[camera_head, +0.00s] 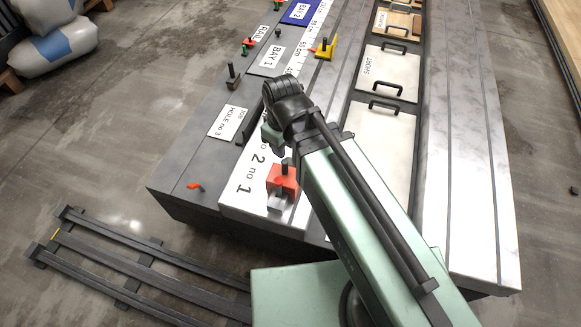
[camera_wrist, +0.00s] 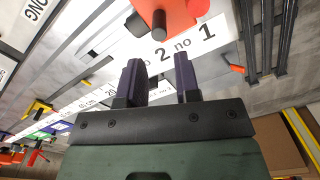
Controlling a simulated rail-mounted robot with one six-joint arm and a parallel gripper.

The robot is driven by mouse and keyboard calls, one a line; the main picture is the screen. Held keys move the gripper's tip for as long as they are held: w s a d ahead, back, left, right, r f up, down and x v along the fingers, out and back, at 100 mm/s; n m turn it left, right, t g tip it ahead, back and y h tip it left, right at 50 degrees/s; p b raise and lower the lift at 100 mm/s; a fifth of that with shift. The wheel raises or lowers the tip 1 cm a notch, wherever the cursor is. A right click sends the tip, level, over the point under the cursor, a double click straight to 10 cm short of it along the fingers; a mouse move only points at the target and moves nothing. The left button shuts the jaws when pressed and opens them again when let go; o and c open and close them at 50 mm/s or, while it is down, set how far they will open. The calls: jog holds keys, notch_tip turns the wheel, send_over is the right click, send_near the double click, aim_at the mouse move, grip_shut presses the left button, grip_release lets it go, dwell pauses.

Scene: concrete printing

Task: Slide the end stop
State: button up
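A red block (camera_head: 283,180) with a dark upright knob sits on the white scale strip by the number 1, with a grey block (camera_head: 277,203) at its near side. The red block also shows at the top of the wrist view (camera_wrist: 180,14), beyond my fingertips. A yellow stop (camera_head: 326,48) with a dark knob stands farther along the scale; it is at the left in the wrist view (camera_wrist: 36,108). The pictures do not show which one is the end stop. My gripper (camera_wrist: 158,68) is open and empty, its dark fingers apart above the strip. In the head view my arm hides the fingertips.
A label reading HOLE no 3 (camera_head: 228,122) and a dark post (camera_head: 233,76) stand left of the scale. White panels with black handles (camera_head: 388,75) lie right of it. A dark slatted rack (camera_head: 130,262) lies on the floor at lower left.

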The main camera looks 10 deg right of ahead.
aim_at(285, 161)
notch_tip(285, 161, down, 10)
jog(key=b, duration=0.9)
jog(key=shift+f, duration=0.1)
jog(key=shift+d, duration=0.1)
grip_shut()
